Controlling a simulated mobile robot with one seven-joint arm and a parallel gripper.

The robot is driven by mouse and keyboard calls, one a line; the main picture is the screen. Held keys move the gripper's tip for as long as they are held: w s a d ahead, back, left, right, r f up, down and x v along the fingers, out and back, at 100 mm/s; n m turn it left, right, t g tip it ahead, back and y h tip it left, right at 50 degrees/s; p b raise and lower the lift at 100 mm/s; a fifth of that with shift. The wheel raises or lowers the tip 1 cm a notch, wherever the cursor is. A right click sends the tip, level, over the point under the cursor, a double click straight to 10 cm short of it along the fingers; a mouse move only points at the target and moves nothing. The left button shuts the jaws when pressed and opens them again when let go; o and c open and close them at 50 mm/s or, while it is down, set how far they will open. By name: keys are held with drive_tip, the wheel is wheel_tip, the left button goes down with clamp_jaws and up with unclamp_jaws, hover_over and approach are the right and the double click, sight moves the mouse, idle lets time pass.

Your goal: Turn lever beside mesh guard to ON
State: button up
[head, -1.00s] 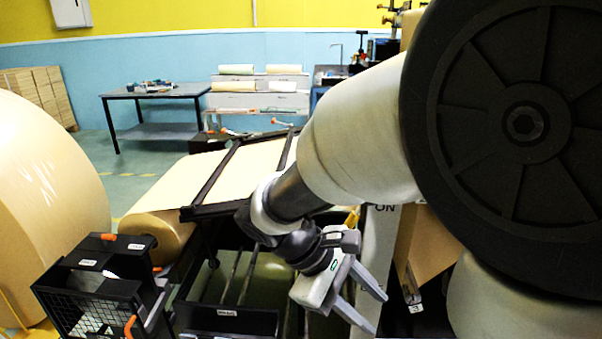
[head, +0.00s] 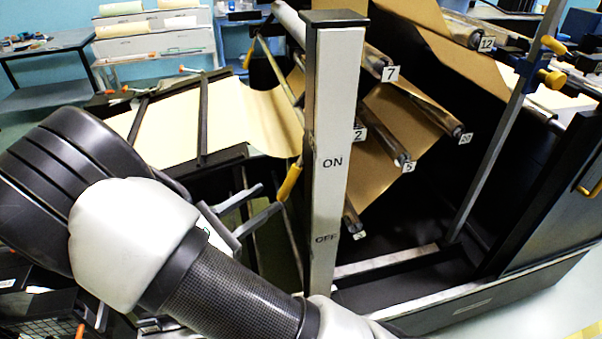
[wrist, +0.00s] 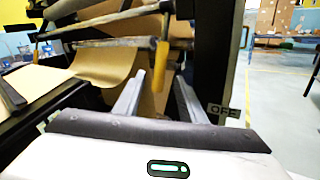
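A lever with a yellow handle (head: 290,180) slants down at the left edge of a pale post (head: 335,120) marked ON above and OFF below. Its grip is level with or just below the ON mark. My gripper (head: 272,196) is open and empty, fingers pointing at the handle. In the wrist view a yellow handle (wrist: 161,66) hangs beyond and between the fingertips of my gripper (wrist: 159,77); I cannot tell if they touch. The OFF label (wrist: 223,110) shows at right. A dark mesh (head: 40,328), perhaps the guard, is partly visible at lower left.
A second yellow handle (head: 248,56) hangs farther back; it also shows in the wrist view (wrist: 36,56). Numbered rollers (head: 430,110) with brown paper lie right of the post. A paper web (head: 180,125) runs left behind my arm. The floor at far right is clear.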

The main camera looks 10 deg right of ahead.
sight(295, 171)
drive_tip(key=x, duration=1.2)
drive_tip(key=shift+w+d, duration=0.2)
drive_tip(key=shift+d, duration=0.05)
drive_tip(key=shift+r, duration=0.1)
clamp_jaws()
